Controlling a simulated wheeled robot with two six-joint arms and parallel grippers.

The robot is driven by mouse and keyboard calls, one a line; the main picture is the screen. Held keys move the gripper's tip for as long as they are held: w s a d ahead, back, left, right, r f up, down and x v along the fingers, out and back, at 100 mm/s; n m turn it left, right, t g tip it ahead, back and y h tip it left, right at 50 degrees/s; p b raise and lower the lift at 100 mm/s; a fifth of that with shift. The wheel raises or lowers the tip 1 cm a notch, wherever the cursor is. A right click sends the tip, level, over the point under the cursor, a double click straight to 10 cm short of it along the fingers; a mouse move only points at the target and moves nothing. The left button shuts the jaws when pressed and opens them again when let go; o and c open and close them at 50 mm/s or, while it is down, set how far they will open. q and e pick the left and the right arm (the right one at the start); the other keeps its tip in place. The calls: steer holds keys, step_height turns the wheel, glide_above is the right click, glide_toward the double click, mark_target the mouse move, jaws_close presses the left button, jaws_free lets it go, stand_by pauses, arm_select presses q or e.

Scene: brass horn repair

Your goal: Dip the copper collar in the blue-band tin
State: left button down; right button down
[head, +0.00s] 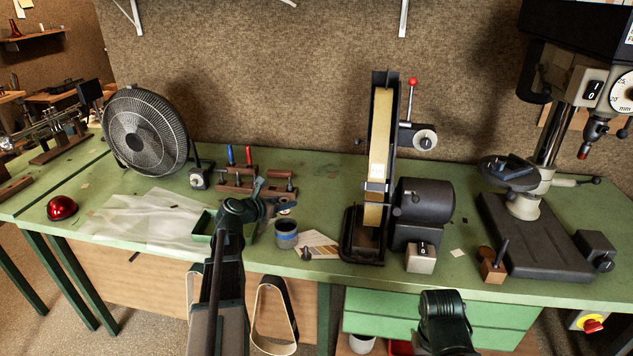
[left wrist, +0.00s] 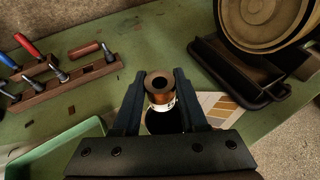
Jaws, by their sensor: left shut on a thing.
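My left gripper (head: 270,193) is shut on the copper collar (left wrist: 159,88), a short ring-like piece with a dark hole in its top. The collar sits upright between the two fingertips in the left wrist view. The blue-band tin (head: 286,238) stands open on the green bench, just to the right of and below my left gripper in the head view. Its dark opening (left wrist: 163,122) shows beyond the collar between the fingers in the left wrist view. The collar appears above the tin, and I cannot tell the gap. Only a link of my right arm shows; its gripper is out of view.
A green tray (head: 203,226) is left of my left gripper. A tool rack (head: 240,186) stands behind, and a striped card (head: 318,246) lies right of the tin. A belt grinder (head: 378,170) stands farther right. A red dome (head: 62,207) sits at far left.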

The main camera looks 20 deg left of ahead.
mark_target(283, 213)
arm_select(q)
steer(key=shift+s+d+r+p, duration=0.1)
steer(key=shift+s+r+p, duration=0.05)
steer(key=shift+r+p, duration=0.3)
steer(key=shift+f, duration=0.1)
step_height(283, 213, down, 8)
steer(key=b, duration=0.8)
steer(key=shift+f, duration=0.1)
steer(key=shift+s+d+f+b, duration=0.2)
steer(key=shift+s+b, duration=0.1)
steer(key=shift+b, duration=0.2)
steer(key=shift+s+d, duration=0.1)
stand_by(0.3)
steer(key=r+p, duration=0.4)
steer(key=shift+w+a+r+p, duration=0.25)
steer(key=shift+p, duration=0.1)
step_height(283, 213, up, 4)
steer(key=p, duration=0.3)
steer(key=shift+w+f+p, duration=0.1)
steer(key=shift+f+p, duration=0.15)
steer(key=shift+p, duration=0.05)
